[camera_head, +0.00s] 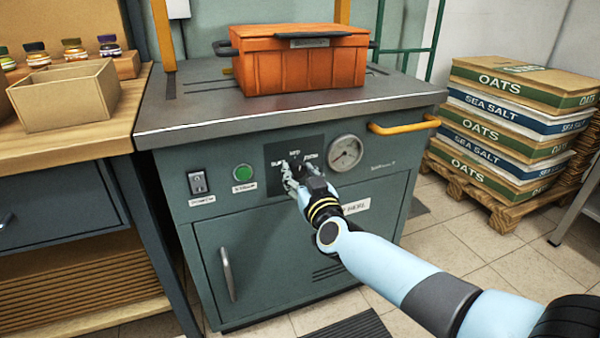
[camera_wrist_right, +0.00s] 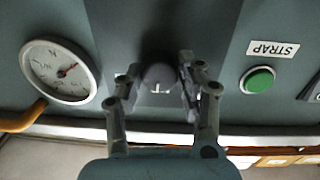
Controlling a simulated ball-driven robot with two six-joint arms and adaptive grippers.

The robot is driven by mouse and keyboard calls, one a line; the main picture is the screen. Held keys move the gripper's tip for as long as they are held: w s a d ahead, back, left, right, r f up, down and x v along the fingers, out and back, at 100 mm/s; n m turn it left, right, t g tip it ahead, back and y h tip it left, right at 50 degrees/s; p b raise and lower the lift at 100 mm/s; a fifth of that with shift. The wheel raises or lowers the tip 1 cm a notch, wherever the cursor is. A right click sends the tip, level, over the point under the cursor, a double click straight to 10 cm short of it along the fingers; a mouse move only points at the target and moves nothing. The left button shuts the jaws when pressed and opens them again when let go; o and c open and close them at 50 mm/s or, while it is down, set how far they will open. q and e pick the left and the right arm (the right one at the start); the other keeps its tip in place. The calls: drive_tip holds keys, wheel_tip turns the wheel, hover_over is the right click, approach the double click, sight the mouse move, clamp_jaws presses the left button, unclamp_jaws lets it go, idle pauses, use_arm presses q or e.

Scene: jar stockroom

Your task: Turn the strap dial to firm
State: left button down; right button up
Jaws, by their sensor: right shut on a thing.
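The strap dial (camera_wrist_right: 158,77) is a rounded grey knob between the fingers of my right gripper in the right wrist view. A small white mark shows on its lower side there, in an upside-down picture. My right gripper (camera_wrist_right: 157,88) is shut on the knob, one finger on each side. In the head view my right gripper (camera_head: 292,178) reaches the dark dial panel (camera_head: 274,153) on the machine front and hides the knob. The labels, with MED at top and FIRM at right, show above the gripper. Which label the dial points to cannot be read surely. My left gripper is out of view.
A round gauge (camera_head: 345,153) sits right of the dial, a green button (camera_head: 243,173) and a switch (camera_head: 198,183) left. An orange crate (camera_head: 300,70) stands on the machine top. A yellow handle (camera_head: 404,126) juts out at right. Stacked sacks (camera_head: 515,125) stand on a pallet.

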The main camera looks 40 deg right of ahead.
drive_tip(key=m+p, duration=0.1)
drive_tip(key=m, duration=0.8)
drive_tip(key=shift+m+g, duration=0.3)
drive_tip(key=shift+m, duration=0.1)
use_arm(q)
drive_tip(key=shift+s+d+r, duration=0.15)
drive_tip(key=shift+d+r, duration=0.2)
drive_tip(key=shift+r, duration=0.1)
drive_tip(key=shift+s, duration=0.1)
use_arm(e)
drive_tip(key=shift+m, duration=0.4)
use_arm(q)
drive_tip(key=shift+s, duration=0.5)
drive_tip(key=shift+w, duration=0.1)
